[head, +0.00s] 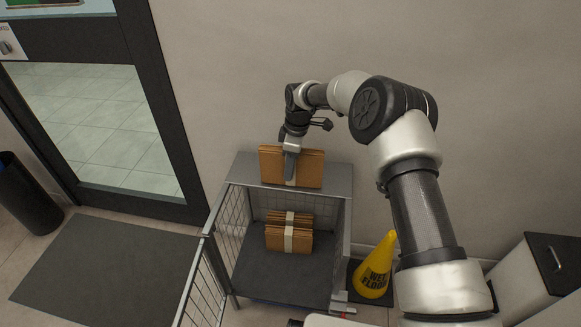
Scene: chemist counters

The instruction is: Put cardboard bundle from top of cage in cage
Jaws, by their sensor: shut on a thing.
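My gripper (291,160) is shut on a brown cardboard bundle (310,170) with a pale band round it. The bundle stands upright at the grey top of the cage (338,182); I cannot tell whether it touches the top or is just above it. The grey wire-sided cage stands against the wall. Its front is open, with a mesh door (205,285) swung out to the left. Inside, more banded cardboard (275,238) stands on the dark cage floor towards the back. The fingertips are partly hidden against the held bundle.
A yellow wet-floor cone (376,268) stands on the floor just right of the cage. A white cabinet (520,285) is at the lower right. A dark mat (105,268) lies left of the cage before a glass door (105,120). A black bin (25,195) stands far left.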

